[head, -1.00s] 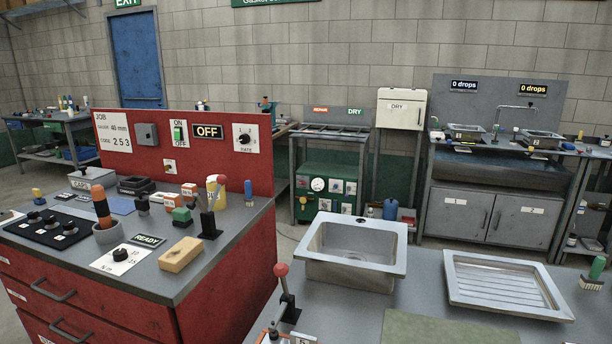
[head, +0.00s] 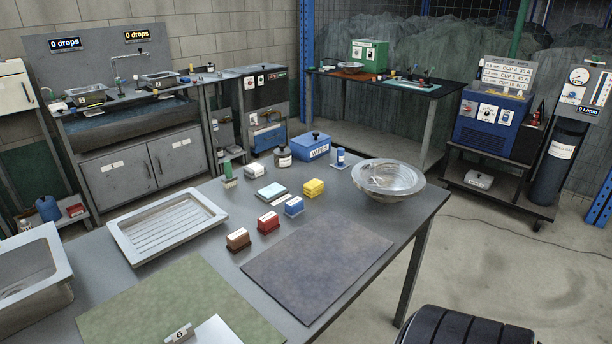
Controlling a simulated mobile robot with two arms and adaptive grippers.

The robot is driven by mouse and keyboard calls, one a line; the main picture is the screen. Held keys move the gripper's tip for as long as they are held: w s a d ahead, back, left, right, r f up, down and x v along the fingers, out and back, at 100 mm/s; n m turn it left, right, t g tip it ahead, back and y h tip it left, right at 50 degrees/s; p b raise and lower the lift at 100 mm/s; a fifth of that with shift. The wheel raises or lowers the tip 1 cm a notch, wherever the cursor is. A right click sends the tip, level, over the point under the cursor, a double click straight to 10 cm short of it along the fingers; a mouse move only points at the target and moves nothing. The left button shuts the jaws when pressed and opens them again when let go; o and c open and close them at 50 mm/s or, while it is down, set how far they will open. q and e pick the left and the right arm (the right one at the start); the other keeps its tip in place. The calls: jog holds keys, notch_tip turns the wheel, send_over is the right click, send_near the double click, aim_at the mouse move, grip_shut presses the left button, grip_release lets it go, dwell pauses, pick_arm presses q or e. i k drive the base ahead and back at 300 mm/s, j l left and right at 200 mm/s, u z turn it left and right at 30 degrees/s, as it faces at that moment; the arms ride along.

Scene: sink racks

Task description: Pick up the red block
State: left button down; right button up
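The three stand apart in a slanting row, behind a dark grey mat. Neither of my grippers shows in the head view. A black ribbed part at the bottom right edge looks like part of my own arm.
A dark mat (head: 316,263) and a green mat (head: 170,308) lie in front. A drainer tray (head: 166,222) and sink (head: 30,280) are left. A yellow block (head: 313,187), glass bowl (head: 388,180), blue wipes box (head: 313,147) and dark jar (head: 282,157) stand behind and right.

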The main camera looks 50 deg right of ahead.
aim_at(269, 223)
jog(key=z, duration=1.45)
jog(key=u, duration=1.5)
jog(key=z, duration=1.5)
jog(key=k+l, duration=0.1)
jog(key=l, duration=0.25)
jog(key=k+l, duration=0.1)
jog(key=l, duration=0.3)
jog(key=k+l, duration=0.1)
jog(key=l, duration=0.25)
jog(key=k+l, duration=0.1)
jog(key=l, duration=0.3)
jog(key=k+l+u, duration=0.1)
jog(key=l, duration=0.25)
